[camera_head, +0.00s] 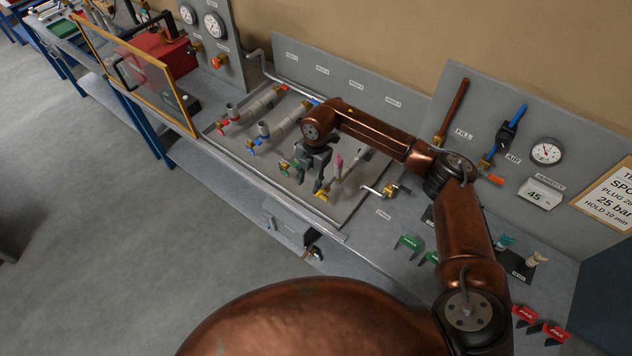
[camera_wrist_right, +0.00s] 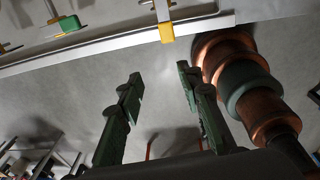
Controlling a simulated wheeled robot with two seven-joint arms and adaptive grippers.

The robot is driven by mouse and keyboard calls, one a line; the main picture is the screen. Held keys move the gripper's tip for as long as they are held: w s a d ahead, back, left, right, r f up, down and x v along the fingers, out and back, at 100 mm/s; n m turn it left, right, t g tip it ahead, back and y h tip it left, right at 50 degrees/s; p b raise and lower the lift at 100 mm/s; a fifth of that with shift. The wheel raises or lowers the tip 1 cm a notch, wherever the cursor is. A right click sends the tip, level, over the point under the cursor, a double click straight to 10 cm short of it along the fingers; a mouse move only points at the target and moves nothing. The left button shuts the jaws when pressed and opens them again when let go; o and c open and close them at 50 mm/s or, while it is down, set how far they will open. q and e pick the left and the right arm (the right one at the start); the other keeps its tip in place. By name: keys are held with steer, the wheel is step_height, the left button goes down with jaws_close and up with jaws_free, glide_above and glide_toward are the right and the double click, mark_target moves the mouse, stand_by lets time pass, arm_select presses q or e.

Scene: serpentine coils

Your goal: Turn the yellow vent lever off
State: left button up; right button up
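A small yellow block (camera_head: 321,196) sits at the near end of a thin coil pipe on the grey panel, just below my right gripper. It also shows in the right wrist view as a yellow block (camera_wrist_right: 167,32) at the panel's edge, ahead of the fingertips. I take it for the yellow vent lever; its label and exact turn are not readable. My right gripper (camera_head: 313,172) hangs over the panel. In the right wrist view its fingers (camera_wrist_right: 160,78) are apart with nothing between them, not touching the yellow block. My left gripper is not in view.
A green handle (camera_head: 285,168) stands left of the gripper, and a pink-topped part (camera_head: 338,164) right of it. Blue (camera_head: 252,146) and red (camera_head: 222,125) handles are farther left. A brass valve (camera_head: 390,191) is to the right. The panel's raised rim (camera_head: 270,190) runs in front.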

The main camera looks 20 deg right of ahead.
mark_target(318, 192)
steer(key=d, duration=0.1)
steer(key=d+h, duration=0.1)
steer(key=w+d, duration=0.1)
steer(key=shift+d+r+m, duration=0.2)
steer(key=shift+r+m, duration=0.1)
step_height(318, 192, down, 6)
steer(key=shift+r+p, duration=0.1)
steer(key=shift+p, duration=0.95)
steer(key=shift+f, duration=0.8)
steer(key=shift+c, duration=0.3)
steer(key=shift+a, duration=0.1)
jaws_close()
